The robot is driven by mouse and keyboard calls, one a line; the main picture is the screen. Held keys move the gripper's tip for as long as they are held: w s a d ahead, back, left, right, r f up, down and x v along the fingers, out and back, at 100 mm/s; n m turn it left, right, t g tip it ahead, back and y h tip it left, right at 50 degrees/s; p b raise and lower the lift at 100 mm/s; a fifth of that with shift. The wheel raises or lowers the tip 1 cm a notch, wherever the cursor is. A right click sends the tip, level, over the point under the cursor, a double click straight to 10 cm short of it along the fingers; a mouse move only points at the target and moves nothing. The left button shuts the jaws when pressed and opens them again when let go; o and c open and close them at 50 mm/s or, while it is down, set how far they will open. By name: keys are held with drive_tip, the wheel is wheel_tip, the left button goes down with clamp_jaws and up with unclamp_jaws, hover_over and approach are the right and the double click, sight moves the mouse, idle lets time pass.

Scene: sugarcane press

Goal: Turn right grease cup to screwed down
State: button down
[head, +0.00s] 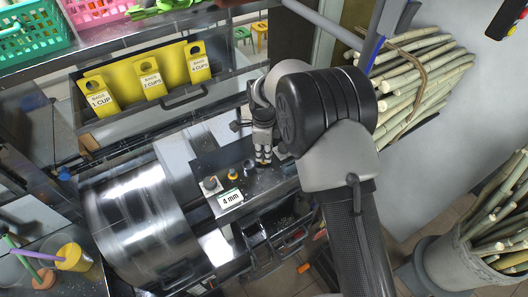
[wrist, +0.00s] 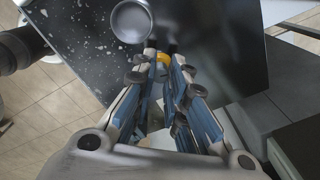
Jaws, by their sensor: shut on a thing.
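The right grease cup is a small yellow cap; in the wrist view its yellow part (wrist: 163,58) shows between my fingertips. My gripper (head: 263,161) points down at the top of the press housing, its fingers closed around that cup. In the head view the fingers largely hide it. The other yellow cup (head: 232,174) stands on the same top, left of my gripper. How far the held cup is screwed down cannot be told.
A dark round knob (head: 248,166) stands between the two cups, close to my fingers. A grey knob (head: 210,185) and a "4 mm" sign (head: 230,198) are to the left. A big metal drum (head: 135,215) fills the lower left. Sugarcane (head: 425,75) stands at right.

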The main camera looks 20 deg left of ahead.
idle(0.4)
drive_tip(key=c, duration=1.5)
unclamp_jaws()
drive_tip(key=shift+c, duration=0.2)
wheel_tip(320, 180, up, 12)
drive_tip(key=shift+s, duration=0.15)
